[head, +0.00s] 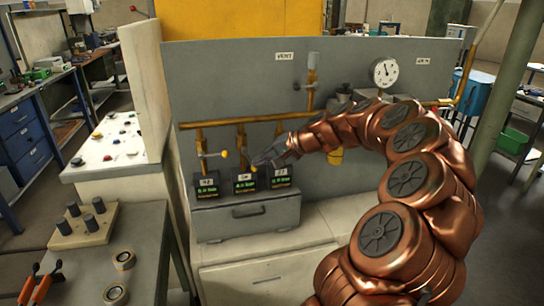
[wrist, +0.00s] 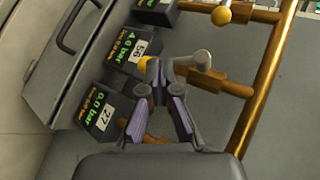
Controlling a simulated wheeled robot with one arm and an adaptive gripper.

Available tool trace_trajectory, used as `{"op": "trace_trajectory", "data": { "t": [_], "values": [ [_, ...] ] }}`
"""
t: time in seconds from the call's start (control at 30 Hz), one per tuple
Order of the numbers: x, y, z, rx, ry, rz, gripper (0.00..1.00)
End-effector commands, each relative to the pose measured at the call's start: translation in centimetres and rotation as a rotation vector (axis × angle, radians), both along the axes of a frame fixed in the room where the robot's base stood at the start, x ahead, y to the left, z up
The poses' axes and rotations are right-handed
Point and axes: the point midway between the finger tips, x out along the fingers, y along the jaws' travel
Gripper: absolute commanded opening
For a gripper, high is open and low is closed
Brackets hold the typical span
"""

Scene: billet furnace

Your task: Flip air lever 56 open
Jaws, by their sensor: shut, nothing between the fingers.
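The display marked 56 (wrist: 135,45) reads 4.0 bar in the wrist view; it is the middle box in the head view (head: 245,183). Its air lever has a grey hub (wrist: 202,60) and a yellow knob (wrist: 146,65). The handle lies along its pipe, knob toward the display. In the head view only the yellow knob (head: 252,168) shows clearly, beside my fingers. My gripper (head: 256,162) is shut and empty in front of the middle pipe. In the wrist view my fingertips (wrist: 158,85) are close to the handle; I cannot tell whether they touch it.
The left valve's lever, with a yellow knob (head: 223,153), lies crosswise to its pipe. The display marked 27 (wrist: 103,110) reads 0.0 bar. Its lever is hidden by my arm. A gauge (head: 385,72) is on the panel. A grey drawer box (head: 250,217) stands below the displays.

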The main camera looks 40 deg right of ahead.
Motion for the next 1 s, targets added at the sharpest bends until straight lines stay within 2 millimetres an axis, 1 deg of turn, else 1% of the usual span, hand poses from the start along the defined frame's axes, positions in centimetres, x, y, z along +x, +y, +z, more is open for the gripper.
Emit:
{"op": "trace_trajectory", "data": {
  "t": [0.43,0.57,0.73,1.0],
  "values": [
    [0.1,0.1,-0.2,0.011,-0.005,0.0,0.0],
    [0.2,0.1,-0.5,0.05,-0.022,-0.001,0.0],
    [0.3,0.4,-1.2,0.142,-0.061,-0.001,0.0],
    [0.2,0.4,-0.7,0.157,-0.067,0.0,0.0]
  ]
}}
